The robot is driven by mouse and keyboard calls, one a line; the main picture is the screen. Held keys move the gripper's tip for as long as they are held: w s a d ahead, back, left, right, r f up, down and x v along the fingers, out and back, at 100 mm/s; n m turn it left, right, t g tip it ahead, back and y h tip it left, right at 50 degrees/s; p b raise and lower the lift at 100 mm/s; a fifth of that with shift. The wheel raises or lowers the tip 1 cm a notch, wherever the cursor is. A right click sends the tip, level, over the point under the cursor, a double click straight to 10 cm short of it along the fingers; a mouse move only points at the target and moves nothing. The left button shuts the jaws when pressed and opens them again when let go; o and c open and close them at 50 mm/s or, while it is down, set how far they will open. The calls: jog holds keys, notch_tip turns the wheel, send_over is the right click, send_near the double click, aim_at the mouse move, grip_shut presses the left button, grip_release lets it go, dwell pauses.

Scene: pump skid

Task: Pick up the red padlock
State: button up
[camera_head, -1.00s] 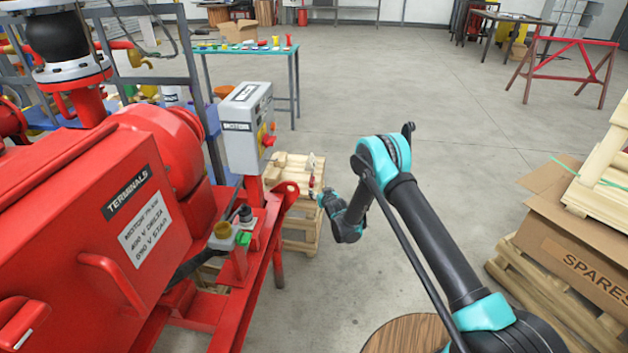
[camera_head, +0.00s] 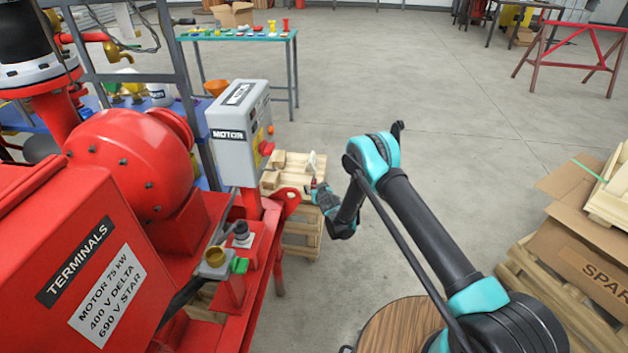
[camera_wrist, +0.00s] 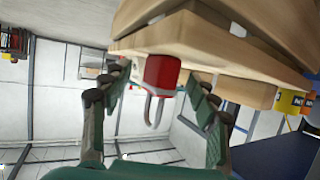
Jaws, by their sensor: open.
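The red padlock (camera_wrist: 163,76) shows in the wrist view with its grey shackle pointing down in the picture. It is against the edge of pale wooden boards (camera_wrist: 215,42). My gripper (camera_wrist: 157,82) is open, one finger on each side of the padlock, with visible gaps between. I cannot tell how deep the padlock lies between the fingers. In the head view my gripper (camera_head: 316,186) is at the right side of the wooden pallet stack (camera_head: 300,226). A small red spot there may be the padlock, but it is too small to tell.
The grey motor control box (camera_head: 240,130) and red pump skid (camera_head: 130,165) stand left of the pallet stack. A green-topped table (camera_head: 235,34) is behind. A cardboard box (camera_head: 580,255) stands at right. Open floor lies between.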

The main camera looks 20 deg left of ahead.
jog(key=shift+w+a+f, duration=0.2)
jog(key=shift+w+a, duration=0.05)
jog(key=shift+w, duration=0.05)
jog(key=shift+c, duration=0.6)
grip_shut()
jog(key=shift+r, duration=0.1)
